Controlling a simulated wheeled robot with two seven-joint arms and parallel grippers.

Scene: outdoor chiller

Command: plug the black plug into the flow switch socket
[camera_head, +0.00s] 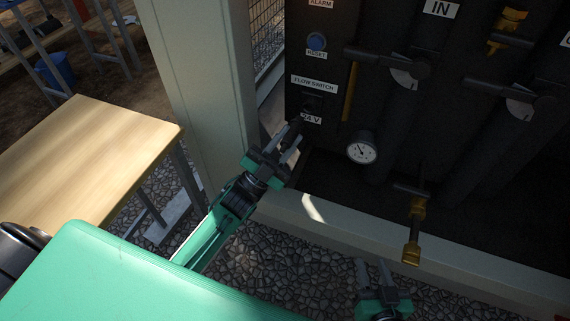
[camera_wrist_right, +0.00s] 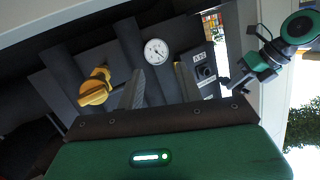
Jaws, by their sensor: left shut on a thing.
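The flow switch socket (camera_head: 311,103) is a dark fitting on the black panel, between the FLOW SWITCH label and the 24 V label. It also shows in the right wrist view (camera_wrist_right: 205,71), upside down. My left gripper (camera_head: 289,141) is just below and left of the socket, shut on the black plug (camera_head: 296,124). The plug is dark against the panel, and I cannot tell whether it touches the socket. In the right wrist view my left gripper (camera_wrist_right: 229,84) is beside the panel. My right gripper (camera_head: 376,272) is open and empty, low in front of the frame.
A round gauge (camera_head: 361,148) and a yellow-handled valve (camera_head: 414,225) stand right of the socket. Black valve levers (camera_head: 390,62) are above. A pale post (camera_head: 200,75) rises left of the panel. A wooden table (camera_head: 85,155) is at the left.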

